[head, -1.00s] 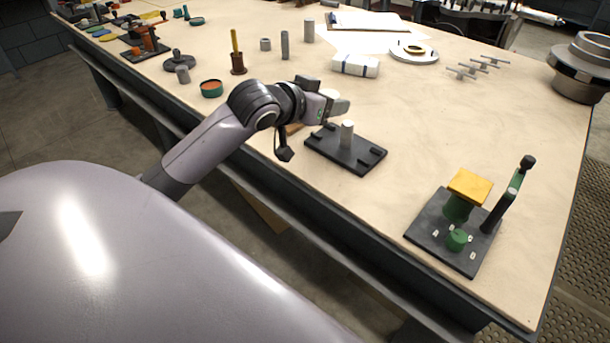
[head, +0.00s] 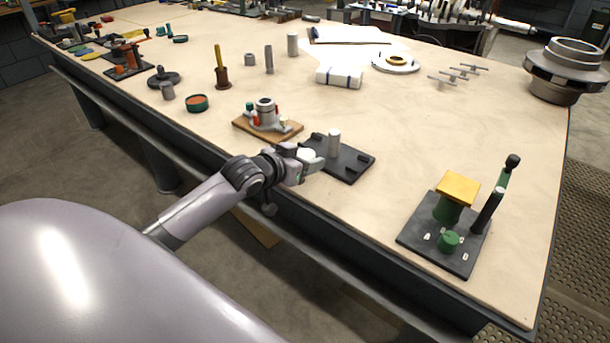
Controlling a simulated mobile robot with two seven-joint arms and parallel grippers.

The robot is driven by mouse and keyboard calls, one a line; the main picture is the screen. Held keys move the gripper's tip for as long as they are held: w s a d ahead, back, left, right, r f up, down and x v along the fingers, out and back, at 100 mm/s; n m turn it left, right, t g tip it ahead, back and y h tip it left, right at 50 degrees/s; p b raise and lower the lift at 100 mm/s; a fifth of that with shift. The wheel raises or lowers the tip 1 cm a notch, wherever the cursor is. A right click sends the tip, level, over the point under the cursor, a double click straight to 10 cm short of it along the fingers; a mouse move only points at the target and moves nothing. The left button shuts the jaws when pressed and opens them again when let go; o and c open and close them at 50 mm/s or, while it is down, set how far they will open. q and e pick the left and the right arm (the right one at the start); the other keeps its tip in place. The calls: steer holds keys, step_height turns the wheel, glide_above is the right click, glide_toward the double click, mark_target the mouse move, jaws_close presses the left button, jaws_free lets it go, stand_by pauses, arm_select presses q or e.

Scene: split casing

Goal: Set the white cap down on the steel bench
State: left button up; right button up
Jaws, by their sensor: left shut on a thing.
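My left gripper (head: 307,163) is shut on the white cap (head: 306,155), of which only a small pale part shows between the fingers. The gripper is over the near edge of the bench, just left of a black plate with an upright grey post (head: 334,142). I cannot tell its exact height above the top. The bench (head: 400,120) has a pale tan top and a dark steel frame. My right gripper is not in view.
A wooden board with a grey-and-red casing (head: 266,118) stands behind the gripper. A black fixture with a yellow-topped green press (head: 455,195) is at the right. A white bundle (head: 339,77) lies farther back. Bare top lies between the plate and the fixture (head: 385,190).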

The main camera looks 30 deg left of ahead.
arm_select(q)
steer(key=shift+f, duration=2.2)
steer(key=shift+b, duration=0.3)
steer(key=shift+f, duration=0.3)
steer(key=o, duration=1)
steer(key=shift+s, duration=0.1)
